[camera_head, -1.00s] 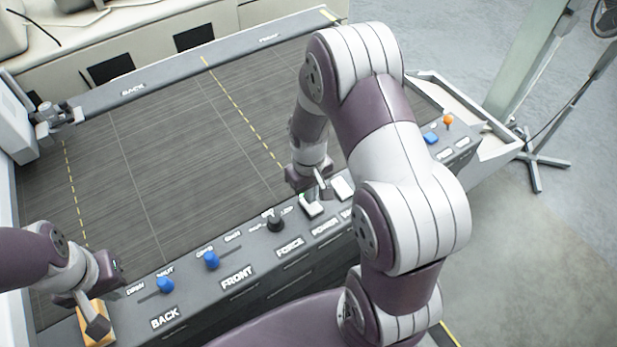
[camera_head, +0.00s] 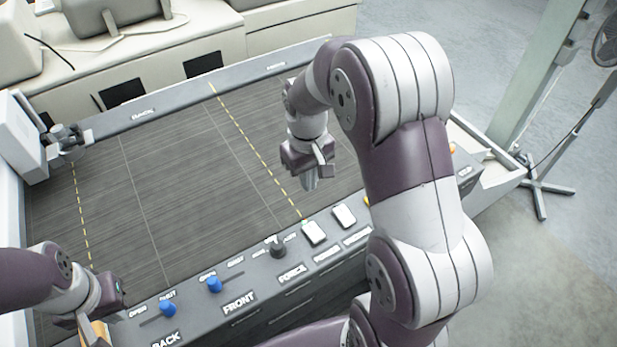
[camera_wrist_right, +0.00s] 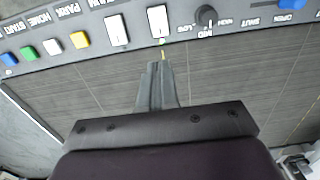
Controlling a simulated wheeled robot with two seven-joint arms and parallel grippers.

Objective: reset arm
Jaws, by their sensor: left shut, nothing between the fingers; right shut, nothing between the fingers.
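My right gripper (camera_head: 312,180) hangs over the dark grooved bed (camera_head: 190,190), beyond the control panel's back edge, apart from the panel. Its fingers are together and empty; they also show in the right wrist view (camera_wrist_right: 157,84).
The control panel (camera_head: 262,302) carries blue knobs (camera_head: 168,308), a black FORCE knob (camera_head: 277,247) and white rocker switches (camera_head: 314,232). In the wrist view, yellow (camera_wrist_right: 79,40), white and green buttons show. A metal post (camera_head: 540,90) and stand are at the right.

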